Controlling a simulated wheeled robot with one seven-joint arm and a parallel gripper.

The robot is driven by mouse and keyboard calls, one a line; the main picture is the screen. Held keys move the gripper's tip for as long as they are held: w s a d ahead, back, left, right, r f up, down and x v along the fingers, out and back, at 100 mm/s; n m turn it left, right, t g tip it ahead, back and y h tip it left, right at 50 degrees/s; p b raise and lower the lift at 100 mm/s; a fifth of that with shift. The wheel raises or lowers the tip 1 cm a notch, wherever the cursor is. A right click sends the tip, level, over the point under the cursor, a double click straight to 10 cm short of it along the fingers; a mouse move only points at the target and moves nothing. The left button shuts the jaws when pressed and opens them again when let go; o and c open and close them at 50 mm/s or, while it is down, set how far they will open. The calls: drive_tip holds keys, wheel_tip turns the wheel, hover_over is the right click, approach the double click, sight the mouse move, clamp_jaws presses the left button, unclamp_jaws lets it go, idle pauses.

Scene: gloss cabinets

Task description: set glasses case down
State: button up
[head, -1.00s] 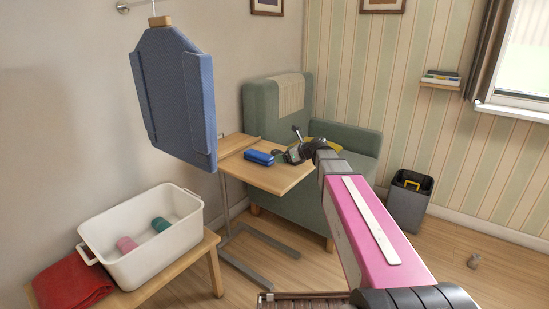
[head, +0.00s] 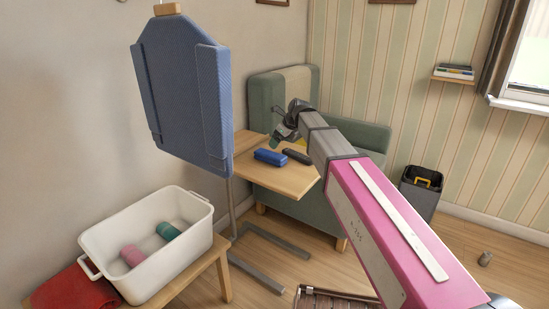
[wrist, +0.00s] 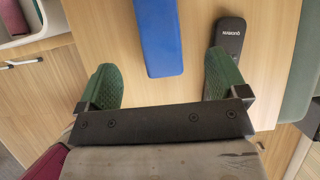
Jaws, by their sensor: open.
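The glasses case, a blue oblong box (head: 271,157), lies on the small wooden side table (head: 297,184) in the head view. In the wrist view the blue glasses case (wrist: 160,35) lies ahead of and between the finger lines, apart from both fingers. My gripper (head: 283,134) is raised above the table, behind the case in the head view. Its two green fingers are spread wide with nothing between them, as the wrist view of my gripper (wrist: 162,78) shows.
A dark remote (head: 298,156) lies beside the case. A green armchair (head: 268,92) stands behind the table. A blue padded board (head: 185,92) hangs at left. A white tub (head: 124,245) with two rolled items sits on a wooden bench (head: 212,262). The table's front is clear.

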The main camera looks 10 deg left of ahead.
sight(271, 153)
drive_tip(key=x, duration=1)
drive_tip(key=shift+s+a+r, duration=0.1)
drive_tip(key=shift+s, duration=0.05)
drive_tip(key=shift+c, duration=0.3)
drive_tip(key=c, duration=1)
drive_tip(key=shift+r, duration=0.1)
drive_tip(key=shift+c, duration=0.2)
